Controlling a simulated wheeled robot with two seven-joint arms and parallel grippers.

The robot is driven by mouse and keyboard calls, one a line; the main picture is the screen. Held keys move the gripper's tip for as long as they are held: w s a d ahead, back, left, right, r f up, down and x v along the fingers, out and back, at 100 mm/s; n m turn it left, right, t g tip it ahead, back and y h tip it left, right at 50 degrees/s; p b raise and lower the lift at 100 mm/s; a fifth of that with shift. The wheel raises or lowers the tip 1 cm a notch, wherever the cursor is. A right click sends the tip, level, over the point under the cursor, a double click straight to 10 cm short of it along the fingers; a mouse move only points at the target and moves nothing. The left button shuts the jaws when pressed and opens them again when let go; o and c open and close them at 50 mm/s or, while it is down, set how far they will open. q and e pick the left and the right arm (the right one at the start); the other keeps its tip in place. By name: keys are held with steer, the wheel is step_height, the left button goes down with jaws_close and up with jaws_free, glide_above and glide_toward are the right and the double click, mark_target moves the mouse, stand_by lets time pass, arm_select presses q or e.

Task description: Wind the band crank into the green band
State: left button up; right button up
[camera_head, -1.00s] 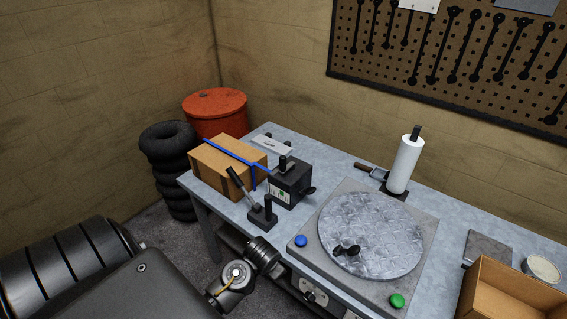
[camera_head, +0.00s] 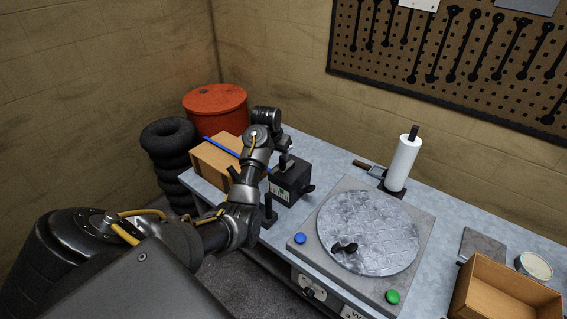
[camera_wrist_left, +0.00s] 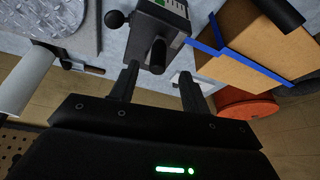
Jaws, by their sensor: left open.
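A dark box (camera_head: 291,182) stands on the bench with a white label (camera_head: 280,191) that carries green marks; I cannot read a pointer on it. A black upright grip (camera_head: 285,163) rises from its top, and a ball-ended lever sticks out at its side (camera_head: 308,188). I take these as the band crank unit. My left gripper (camera_head: 283,148) is over the box from behind and above. In the left wrist view its open fingers (camera_wrist_left: 158,82) point at the black grip (camera_wrist_left: 158,55), which shows between them, not clasped. My right gripper is out of view.
A blue strap (camera_head: 222,146) runs over a cardboard box (camera_head: 210,165) left of the unit. A round plate (camera_head: 368,232) on a square base, a white roll (camera_head: 403,162) and an open carton (camera_head: 500,295) stand to the right. A red drum (camera_head: 214,107) is behind.

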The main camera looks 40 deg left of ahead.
mark_target(282, 158)
arm_select(q)
steer(key=x, duration=0.4)
steer(key=w+x, duration=0.1)
steer(key=x, duration=0.1)
steer(key=shift+w+a+f, duration=0.1)
steer(key=shift+w+a, duration=0.1)
steer(key=shift+w, duration=0.1)
steer(key=shift+b+x, duration=0.95)
steer(key=shift+x, duration=0.25)
steer(key=shift+w+f+b, duration=0.15)
steer(key=shift+f+b, duration=0.15)
steer(key=shift+f, duration=0.1)
steer(key=shift+r, duration=0.1)
steer(key=shift+c, duration=0.4)
jaws_close()
